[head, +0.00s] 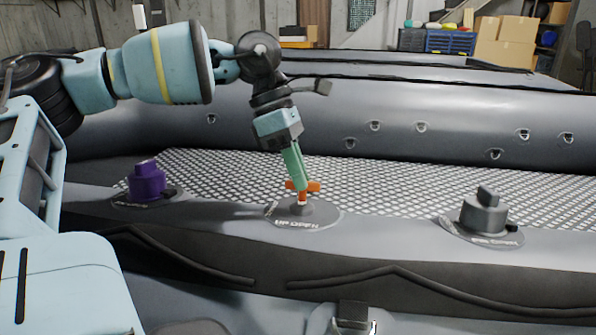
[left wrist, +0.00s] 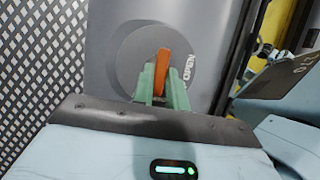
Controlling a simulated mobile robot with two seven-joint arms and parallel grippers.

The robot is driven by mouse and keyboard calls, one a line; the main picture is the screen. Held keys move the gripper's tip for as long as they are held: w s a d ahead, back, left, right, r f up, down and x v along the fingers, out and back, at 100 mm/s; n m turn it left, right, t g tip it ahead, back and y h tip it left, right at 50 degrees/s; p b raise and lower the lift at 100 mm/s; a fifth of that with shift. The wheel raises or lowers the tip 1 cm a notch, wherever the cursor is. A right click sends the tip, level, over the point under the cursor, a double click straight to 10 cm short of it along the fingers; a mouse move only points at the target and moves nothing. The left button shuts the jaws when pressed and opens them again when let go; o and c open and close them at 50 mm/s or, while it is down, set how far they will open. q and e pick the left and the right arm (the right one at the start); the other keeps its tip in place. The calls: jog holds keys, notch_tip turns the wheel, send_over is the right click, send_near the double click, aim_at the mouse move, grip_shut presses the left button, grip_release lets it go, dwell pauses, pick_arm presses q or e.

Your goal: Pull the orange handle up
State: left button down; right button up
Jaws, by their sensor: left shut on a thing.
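The orange handle (head: 313,186) stands on a round grey valve base (head: 318,214) on the near tube of the boat, with the word "OPEN" on the base's front. My left gripper (head: 301,192) comes down on it from above, slightly tilted, with its green fingers shut on the handle. In the left wrist view the orange handle (left wrist: 162,66) sticks out between the two green fingers (left wrist: 161,88), with the round grey base (left wrist: 133,58) behind it. The fingers hide part of the handle. My right gripper is not in view.
A purple valve cap (head: 147,183) sits on the tube to the left, and a dark grey valve cap (head: 484,213) to the right. A patterned floor (head: 400,190) lies behind the near tube. Boxes (head: 503,40) and a blue crate (head: 437,41) stand far back.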

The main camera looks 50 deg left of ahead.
aim_at(310, 182)
pick_arm(q)
jog(key=shift+w+a+r+p, duration=0.1)
jog(key=shift+w+r+p, duration=0.1)
jog(key=shift+r, duration=0.55)
jog(key=shift+w+a+r+p, duration=0.1)
jog(key=shift+w+r+p, duration=0.05)
jog(key=shift+r, duration=0.55)
jog(key=c, duration=1.7)
grip_release()
jog(key=shift+r, duration=0.1)
jog(key=o, duration=0.3)
jog(key=shift+s, duration=0.1)
jog(key=v, duration=0.7)
jog(key=shift+a+r, duration=0.2)
jog(key=shift+r, duration=0.05)
jog(key=shift+s+f, duration=0.1)
